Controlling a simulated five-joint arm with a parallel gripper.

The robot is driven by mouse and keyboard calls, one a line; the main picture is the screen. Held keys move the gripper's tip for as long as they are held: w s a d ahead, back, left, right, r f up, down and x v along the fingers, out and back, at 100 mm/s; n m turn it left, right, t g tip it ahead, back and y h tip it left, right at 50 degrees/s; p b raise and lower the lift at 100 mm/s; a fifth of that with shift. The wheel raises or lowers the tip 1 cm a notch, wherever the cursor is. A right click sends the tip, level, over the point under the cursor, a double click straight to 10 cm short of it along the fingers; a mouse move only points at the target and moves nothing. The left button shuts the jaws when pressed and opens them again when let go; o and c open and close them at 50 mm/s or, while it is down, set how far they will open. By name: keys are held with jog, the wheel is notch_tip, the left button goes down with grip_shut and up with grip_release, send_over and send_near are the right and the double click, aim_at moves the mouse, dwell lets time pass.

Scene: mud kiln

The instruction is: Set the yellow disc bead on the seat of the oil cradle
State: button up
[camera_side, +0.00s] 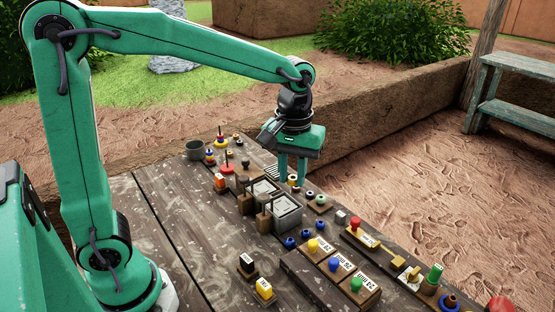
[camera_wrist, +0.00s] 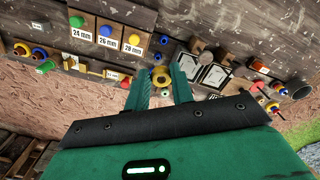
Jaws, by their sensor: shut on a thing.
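My gripper (camera_side: 291,181) points down over the far right part of the table. In the wrist view its two fingers (camera_wrist: 160,84) are closed on the yellow disc bead (camera_wrist: 160,77), a yellow ring with a dark hole. In the side view the bead is small and partly hidden by the fingers. I cannot tell for sure which of the small stands is the oil cradle, or whether the bead touches anything below.
Two grey-topped boxes (camera_side: 287,211) stand close to the gripper. A green ring on a small board (camera_side: 319,202) lies to its right. Labelled knob blocks (camera_side: 340,270) and blue rings are nearer. A grey cup (camera_side: 194,150) stands at the back.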

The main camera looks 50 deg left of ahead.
jog(key=w+a+f+m, duration=0.2)
jog(key=a+f+m, duration=0.1)
jog(key=a, duration=0.5)
jog(key=shift+f+m, duration=0.4)
jog(key=shift+f, duration=0.25)
send_over(261, 189)
notch_tip(261, 189, down, 7)
jog(key=shift+s, duration=0.1)
jog(key=shift+f, duration=2)
jog(key=shift+f, duration=0.1)
jog(key=o, duration=0.8)
